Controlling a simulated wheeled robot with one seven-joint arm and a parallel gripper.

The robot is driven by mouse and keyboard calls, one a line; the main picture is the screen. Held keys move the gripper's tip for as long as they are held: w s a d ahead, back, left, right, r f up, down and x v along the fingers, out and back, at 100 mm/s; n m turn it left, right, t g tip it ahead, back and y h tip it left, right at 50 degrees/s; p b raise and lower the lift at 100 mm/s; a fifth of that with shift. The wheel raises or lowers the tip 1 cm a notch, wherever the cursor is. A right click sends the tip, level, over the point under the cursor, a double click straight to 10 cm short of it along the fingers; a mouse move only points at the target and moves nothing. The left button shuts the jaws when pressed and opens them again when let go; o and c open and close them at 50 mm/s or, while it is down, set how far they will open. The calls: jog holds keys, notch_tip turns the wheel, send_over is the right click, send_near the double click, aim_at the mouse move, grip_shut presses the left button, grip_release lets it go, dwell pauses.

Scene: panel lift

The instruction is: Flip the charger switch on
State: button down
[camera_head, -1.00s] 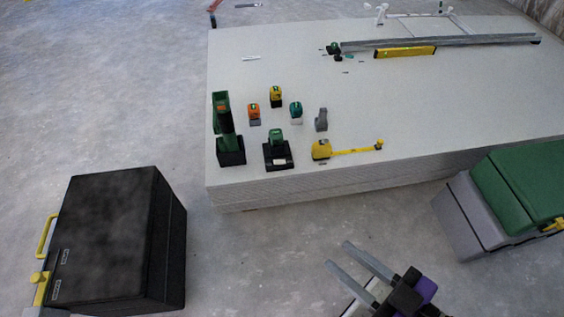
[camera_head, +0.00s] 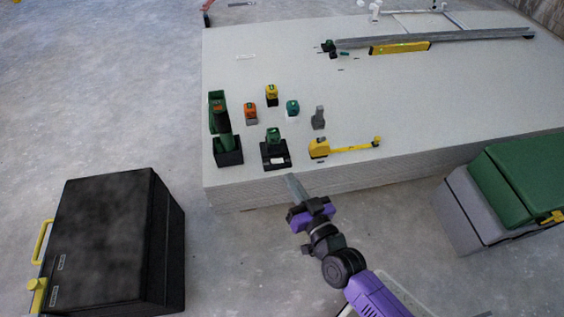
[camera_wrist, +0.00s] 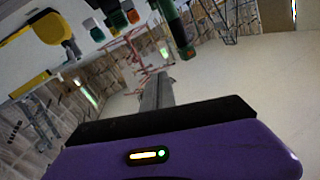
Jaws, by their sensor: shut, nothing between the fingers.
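The charger (camera_head: 275,160) is a black unit with a pale label at the front left of the stack of white panels. A green-topped battery (camera_head: 274,136) sits on it. The switch is too small to make out. My gripper (camera_head: 292,182) is shut and empty, just in front of the panel edge, below and slightly right of the charger in the head view. Its closed fingers also show in the wrist view (camera_wrist: 157,92), pointing away from the purple wrist housing. I cannot pick out the charger surely in the wrist view.
A green drill (camera_head: 223,135) stands left of the charger, and a yellow tape measure (camera_head: 319,148) lies right of it. Several batteries, including an orange one (camera_head: 250,112), stand behind. A black case (camera_head: 105,240) and a green-lidded box (camera_head: 515,180) flank the open floor.

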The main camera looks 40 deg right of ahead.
jog(key=w+d+f+m+g+h, duration=0.2)
jog(key=w+d+f, duration=0.5)
jog(key=w, duration=0.2)
notch_tip(320, 180, down, 6)
jog(key=s+d+g, duration=0.1)
jog(key=shift+s+g, duration=0.3)
jog(key=shift+s, duration=0.1)
jog(key=shift+f, duration=0.15)
jog(key=b, duration=0.5)
send_over(277, 161)
jog(key=s, duration=0.4)
jog(key=f, duration=0.2)
jog(key=shift+w+d+f, duration=0.15)
jog(key=shift+d+f, duration=0.1)
jog(key=shift+f, duration=0.05)
jog(key=shift+w+f+b, duration=0.25)
jog(key=shift+f+b, duration=0.7)
jog(key=shift+b, duration=0.05)
jog(key=shift+w+a+f+b, duration=0.15)
jog(key=shift+f+b, duration=0.75)
